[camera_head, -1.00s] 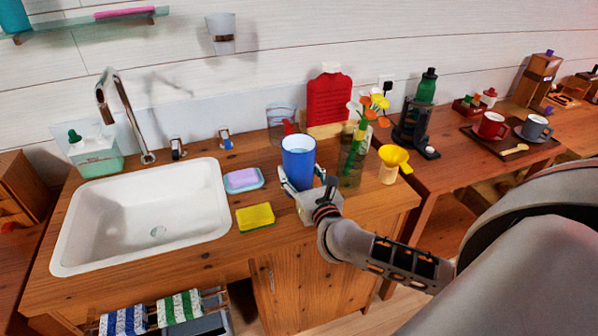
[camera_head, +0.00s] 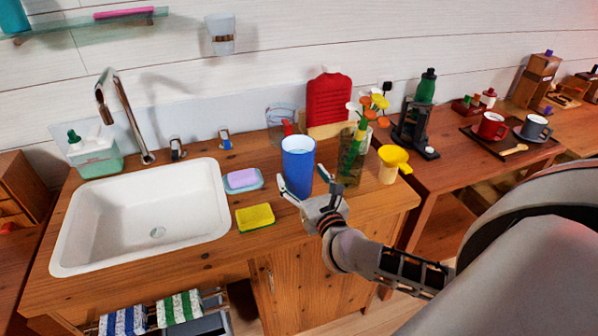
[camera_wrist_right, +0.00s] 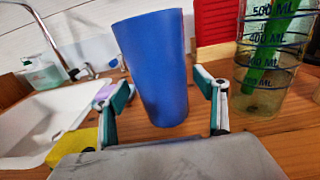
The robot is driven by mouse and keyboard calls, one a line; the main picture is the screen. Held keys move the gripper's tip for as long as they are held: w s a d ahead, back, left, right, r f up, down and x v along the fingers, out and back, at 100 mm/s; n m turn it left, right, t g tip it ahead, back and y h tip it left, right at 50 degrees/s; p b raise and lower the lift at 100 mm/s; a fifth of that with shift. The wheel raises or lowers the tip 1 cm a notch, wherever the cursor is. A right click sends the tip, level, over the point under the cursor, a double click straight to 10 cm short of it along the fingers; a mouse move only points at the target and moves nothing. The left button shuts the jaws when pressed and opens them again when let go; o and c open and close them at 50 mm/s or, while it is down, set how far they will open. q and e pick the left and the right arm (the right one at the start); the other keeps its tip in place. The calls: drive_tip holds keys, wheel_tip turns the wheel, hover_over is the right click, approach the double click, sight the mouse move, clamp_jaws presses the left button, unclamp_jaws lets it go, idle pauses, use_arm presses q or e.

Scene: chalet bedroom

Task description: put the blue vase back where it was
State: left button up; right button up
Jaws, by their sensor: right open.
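The blue vase (camera_head: 298,168) stands upright on the wooden counter, right of the sink and the soap dish. It also shows in the right wrist view (camera_wrist_right: 160,70), beyond and between the fingers. My right gripper (camera_head: 307,186) is open, just in front of the vase on its near right side. In the right wrist view the fingers (camera_wrist_right: 166,98) are spread, with the vase's lower part clear in front of the palm. My left gripper is in neither view.
A measuring jug with flowers (camera_head: 352,155) stands right of the vase, close to my right gripper. A yellow funnel cup (camera_head: 390,165) is further right. A yellow sponge (camera_head: 255,217), a soap dish (camera_head: 243,181) and the sink (camera_head: 145,220) lie left. A red hot-water bottle (camera_head: 331,100) stands behind.

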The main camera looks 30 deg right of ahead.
drive_tip(key=v, duration=0.8)
drive_tip(key=shift+b, duration=0.3)
drive_tip(key=shift+s+a, duration=0.1)
drive_tip(key=shift+s, duration=0.5)
